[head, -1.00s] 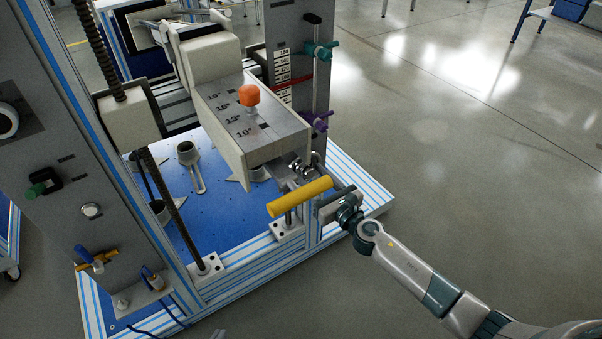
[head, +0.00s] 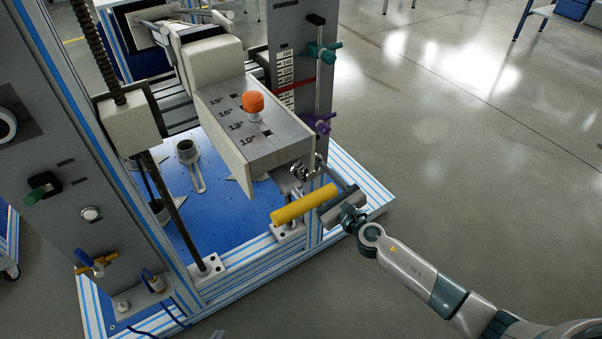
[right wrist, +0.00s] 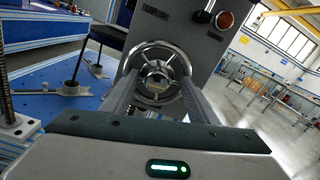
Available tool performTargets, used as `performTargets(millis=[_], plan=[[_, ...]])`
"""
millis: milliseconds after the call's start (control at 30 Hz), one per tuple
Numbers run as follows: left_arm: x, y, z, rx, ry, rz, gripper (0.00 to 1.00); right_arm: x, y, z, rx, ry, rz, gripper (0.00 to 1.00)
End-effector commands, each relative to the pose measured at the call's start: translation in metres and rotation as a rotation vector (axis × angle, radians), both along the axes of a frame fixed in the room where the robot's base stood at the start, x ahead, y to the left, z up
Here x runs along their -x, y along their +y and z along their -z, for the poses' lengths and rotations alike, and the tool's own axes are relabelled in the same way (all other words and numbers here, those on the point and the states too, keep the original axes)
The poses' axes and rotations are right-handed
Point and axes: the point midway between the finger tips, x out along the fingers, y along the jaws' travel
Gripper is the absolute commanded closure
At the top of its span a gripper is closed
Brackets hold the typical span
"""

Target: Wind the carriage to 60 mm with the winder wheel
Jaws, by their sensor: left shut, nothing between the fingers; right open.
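The winder wheel (right wrist: 158,75) is a silvery ring with a hub in the right wrist view. My right gripper (right wrist: 158,100) is open, one finger to each side of the wheel; whether they touch it I cannot tell. In the head view this gripper (head: 338,200) is beside the yellow bar, and the wheel is hard to make out. The pale carriage block (head: 262,130) carries an orange knob (head: 254,102) and angle markings. A red pointer (head: 291,84) crosses the scale (head: 285,70); its reading is too small to tell. My left gripper (head: 217,335) barely shows at the bottom edge, shut and empty.
The yellow bar (head: 304,204) sticks out below the block, close to my right gripper. A teal knob (head: 325,50) and a purple clamp (head: 320,123) are on the scale post. The blue base plate (head: 215,225) lies below.

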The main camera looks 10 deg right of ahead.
Motion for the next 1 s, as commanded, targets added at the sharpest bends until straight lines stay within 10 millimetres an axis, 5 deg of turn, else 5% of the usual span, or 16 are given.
performTargets(millis=[333, 767, 1000], plan=[[0.0, 0.0, -0.001, 0.0, 0.0, 0.0, 1.0, 0.029, -0.009, -0.003, 0.001, -0.004, -0.005, 0.44], [0.0, 0.0, -0.001, 0.0, 0.0, 0.0, 1.0, 0.033, -0.009, -0.002, -0.011, 0.002, -0.008, 0.44], [0.0, 0.0, 0.004, 0.0, 0.0, 0.0, 1.0, 0.033, -0.009, 0.0, -0.285, 0.1, -0.008, 0.44]])
